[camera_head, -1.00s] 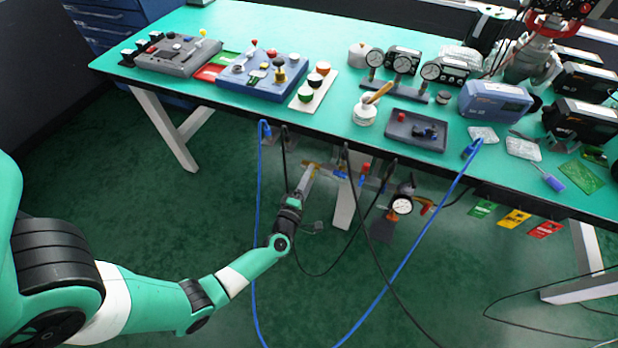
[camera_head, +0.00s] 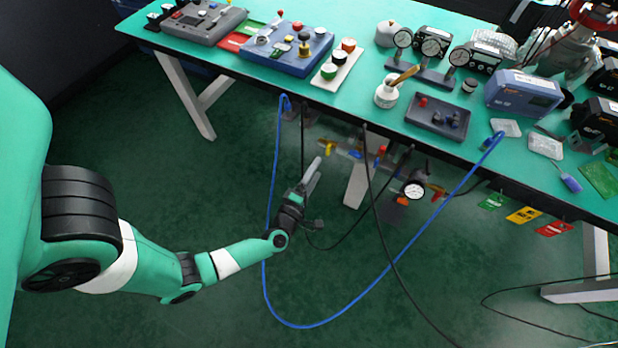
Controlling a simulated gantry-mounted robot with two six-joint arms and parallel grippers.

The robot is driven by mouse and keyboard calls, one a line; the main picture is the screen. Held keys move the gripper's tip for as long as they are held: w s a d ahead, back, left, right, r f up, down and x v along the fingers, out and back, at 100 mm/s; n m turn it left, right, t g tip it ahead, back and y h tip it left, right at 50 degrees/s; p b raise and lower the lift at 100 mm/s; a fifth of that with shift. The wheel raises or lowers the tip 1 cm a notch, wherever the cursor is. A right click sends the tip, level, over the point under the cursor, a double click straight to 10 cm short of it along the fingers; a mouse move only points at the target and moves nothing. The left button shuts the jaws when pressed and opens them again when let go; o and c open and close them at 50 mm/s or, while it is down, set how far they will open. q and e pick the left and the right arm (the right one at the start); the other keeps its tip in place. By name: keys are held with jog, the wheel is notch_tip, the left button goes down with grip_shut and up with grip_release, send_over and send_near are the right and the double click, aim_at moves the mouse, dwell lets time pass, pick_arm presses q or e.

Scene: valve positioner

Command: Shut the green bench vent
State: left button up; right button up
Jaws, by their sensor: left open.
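A valve line hangs under the bench's front edge, with a yellow handle (camera_head: 327,148), a blue part (camera_head: 356,155), a red knob (camera_head: 381,152) and a round white gauge (camera_head: 414,189). I cannot make out a green vent handle on this line. My left gripper (camera_head: 312,178) is open, with its pale fingers pointing up toward the yellow handle. It appears apart from the handle, a little below it in the picture, and I see nothing held. My right gripper is not in view.
A blue hose (camera_head: 277,200) and black cables (camera_head: 373,215) hang close around my left gripper. The green bench top (camera_head: 370,90) carries button boxes, gauges and instruments. Green, yellow and red tags (camera_head: 522,215) hang at its right front edge. The left floor is clear.

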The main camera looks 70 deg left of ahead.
pick_arm(q)
jog(key=p+v, duration=0.1)
jog(key=v, duration=0.3)
jog(key=shift+s+d, duration=0.25)
jog(key=shift+s, duration=0.05)
